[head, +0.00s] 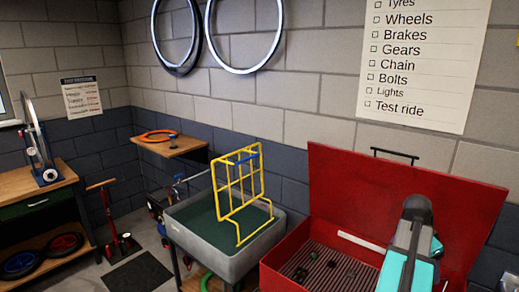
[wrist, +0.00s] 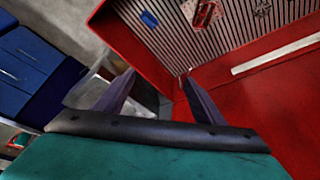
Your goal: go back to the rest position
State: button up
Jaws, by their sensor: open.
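My gripper (wrist: 158,76) shows in the wrist view with its two dark fingers spread apart and nothing between them. It is near an edge of the open red toolbox (wrist: 128,35), whose ribbed floor lies beyond the fingers. In the head view my arm reaches over the right part of the red toolbox (head: 365,188); the fingers cannot be made out there.
Small parts (head: 300,274) lie on the toolbox's ribbed floor. A grey tub (head: 240,262) with a yellow rack (head: 243,215) stands left of the toolbox. Blue drawers (wrist: 35,65) show in the wrist view. A wooden bench (head: 50,189) stands far left.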

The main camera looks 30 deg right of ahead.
jog(key=w+a+f+n+t+y, duration=0.1)
jog(key=w+a+f+n, duration=0.6)
jog(key=w+a, duration=0.65)
jog(key=w+a+f+n+t+y, duration=0.1)
jog(key=w+a+f+n, duration=0.4)
jog(key=w+a+f, duration=0.65)
jog(key=w+a+f+n+y, duration=0.1)
jog(key=a+f+n, duration=0.3)
jog(key=a, duration=0.8)
jog(key=a+f+n, duration=0.3)
jog(key=a, duration=0.9)
jog(key=w+a+f+n+y, duration=0.1)
jog(key=a+f+n, duration=0.3)
jog(key=a, duration=0.9)
jog(key=s+f+g+b, duration=0.2)
jog(key=s+f+b, duration=0.5)
jog(key=f, duration=0.6)
jog(key=s+f+g+b, duration=0.1)
jog(key=s+f+b, duration=0.6)
jog(key=s+f, duration=0.3)
jog(key=s+f+g+b, duration=0.2)
jog(key=s+f+b, duration=0.5)
jog(key=f, duration=0.9)
jog(key=shift+s+d+g, duration=0.3)
jog(key=shift+s, duration=0.45)
